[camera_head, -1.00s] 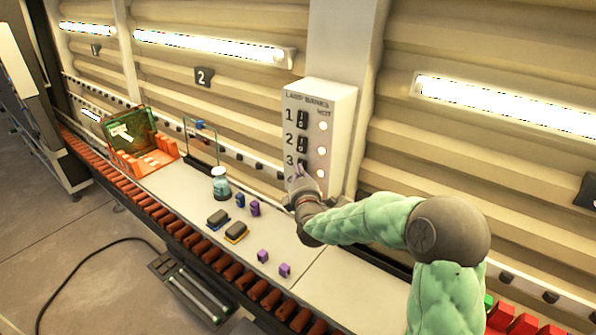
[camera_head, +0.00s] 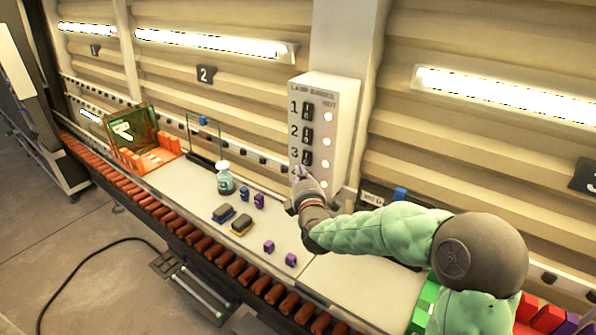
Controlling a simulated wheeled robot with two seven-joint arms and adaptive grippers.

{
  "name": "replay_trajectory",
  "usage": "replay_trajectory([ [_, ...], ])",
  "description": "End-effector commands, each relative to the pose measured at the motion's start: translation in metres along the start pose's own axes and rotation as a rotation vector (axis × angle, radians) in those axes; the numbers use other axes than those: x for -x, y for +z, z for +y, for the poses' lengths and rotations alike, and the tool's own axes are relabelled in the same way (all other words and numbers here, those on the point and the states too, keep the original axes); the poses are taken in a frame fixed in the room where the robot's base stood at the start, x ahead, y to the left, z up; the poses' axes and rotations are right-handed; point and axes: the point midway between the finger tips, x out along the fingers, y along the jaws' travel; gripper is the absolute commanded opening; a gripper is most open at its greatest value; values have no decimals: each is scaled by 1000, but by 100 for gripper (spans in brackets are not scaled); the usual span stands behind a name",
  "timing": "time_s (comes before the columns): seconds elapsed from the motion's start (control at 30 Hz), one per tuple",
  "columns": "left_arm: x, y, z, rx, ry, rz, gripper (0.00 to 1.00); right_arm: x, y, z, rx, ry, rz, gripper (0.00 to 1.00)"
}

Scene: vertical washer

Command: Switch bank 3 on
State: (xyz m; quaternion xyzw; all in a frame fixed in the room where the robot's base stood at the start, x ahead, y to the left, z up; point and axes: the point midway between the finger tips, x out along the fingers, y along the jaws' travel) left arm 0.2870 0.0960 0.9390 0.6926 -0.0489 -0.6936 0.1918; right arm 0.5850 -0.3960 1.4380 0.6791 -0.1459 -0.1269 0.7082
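The white lamp banks panel (camera_head: 334,110) stands upright against the wall. It has a column of numbered black rocker switches, each with a round lamp at its right. The bank 3 switch (camera_head: 307,158) is uncovered, and its lamp (camera_head: 326,156) looks lit. The switches for banks 1 and 2 (camera_head: 307,134) are above it, with pale lamps. My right gripper (camera_head: 299,173) is just below the bank 3 switch, over the row 4 area, which it mostly hides. I cannot tell whether it touches the panel or whether its fingers are closed. My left gripper is not in view.
An orange rack (camera_head: 150,152) stands farther left. Colored blocks (camera_head: 540,315) are at the lower right. Brown rollers line the counter's front edge.

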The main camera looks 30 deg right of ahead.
Motion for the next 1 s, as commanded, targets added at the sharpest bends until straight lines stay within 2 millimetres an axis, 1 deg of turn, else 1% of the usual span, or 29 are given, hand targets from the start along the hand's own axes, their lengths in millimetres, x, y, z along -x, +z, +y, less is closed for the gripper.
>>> replay_trajectory([
  [0.03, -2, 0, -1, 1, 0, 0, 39, 9, 0, 1, -1, 1, 1, 0],
  [0.2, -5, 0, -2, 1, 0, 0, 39, 33, 0, 4, -1, 0, 2, 0],
  [0.4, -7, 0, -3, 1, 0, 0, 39, 49, 0, 8, -1, 0, 0, 0],
  [0.57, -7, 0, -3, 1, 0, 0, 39, 53, 0, 8, -1, -1, 1, 0],
  [1.0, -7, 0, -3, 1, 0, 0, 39, 53, 0, 8, -1, -1, 1, 0],
])
